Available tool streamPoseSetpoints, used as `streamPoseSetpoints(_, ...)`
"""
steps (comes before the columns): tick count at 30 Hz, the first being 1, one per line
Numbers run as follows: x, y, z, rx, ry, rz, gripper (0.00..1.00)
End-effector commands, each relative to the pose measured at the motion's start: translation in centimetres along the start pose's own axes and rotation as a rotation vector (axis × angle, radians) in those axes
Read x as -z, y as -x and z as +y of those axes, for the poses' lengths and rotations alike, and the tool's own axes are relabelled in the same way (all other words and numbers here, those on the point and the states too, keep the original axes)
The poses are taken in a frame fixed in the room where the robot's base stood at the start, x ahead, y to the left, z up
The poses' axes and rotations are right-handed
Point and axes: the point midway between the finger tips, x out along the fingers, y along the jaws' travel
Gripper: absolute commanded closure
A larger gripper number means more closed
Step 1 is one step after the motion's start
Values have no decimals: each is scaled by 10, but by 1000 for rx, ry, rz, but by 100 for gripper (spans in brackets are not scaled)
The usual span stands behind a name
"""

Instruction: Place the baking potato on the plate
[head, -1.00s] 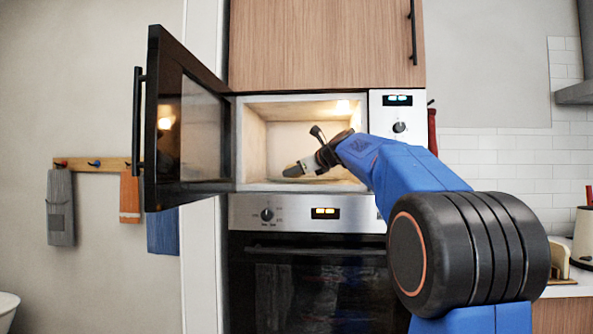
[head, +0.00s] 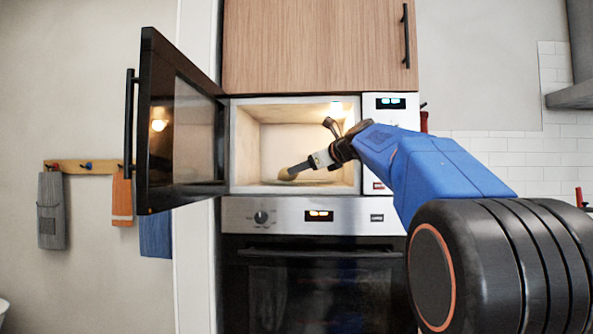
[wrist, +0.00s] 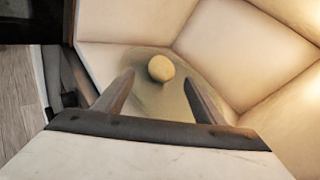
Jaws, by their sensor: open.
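A pale tan, rounded potato (wrist: 160,68) sits on a round grey-green dish or turntable (wrist: 150,103) inside the open, lit microwave. I cannot tell whether this disc is the plate. In the head view the potato (head: 285,174) shows just left of my fingertips, partly hidden by them. My gripper (wrist: 158,79) is open and empty inside the cavity. Its fingers stand left and right of the line to the potato, which appears just beyond the fingertips. In the head view my gripper (head: 296,169) tilts down to the left, low over the microwave floor.
The microwave door (head: 181,130) stands swung open to the left. The cavity walls (head: 300,108) close in around my gripper. The microwave's control panel (head: 385,102) is at its right, behind my arm. An oven (head: 310,282) is below and a wooden cabinet (head: 310,45) above.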

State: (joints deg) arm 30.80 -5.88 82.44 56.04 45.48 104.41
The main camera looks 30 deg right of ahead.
Motion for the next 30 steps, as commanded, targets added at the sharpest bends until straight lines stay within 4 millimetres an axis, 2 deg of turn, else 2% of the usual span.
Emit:
streamPoseSetpoints(3, -1, 18, -1, 2, 0, -1, 36)
streamPoseSetpoints(9, 0, 32, 0, 1, 0, -1, 36)
streamPoseSetpoints(30, 0, 33, 0, 0, 0, -1, 36)
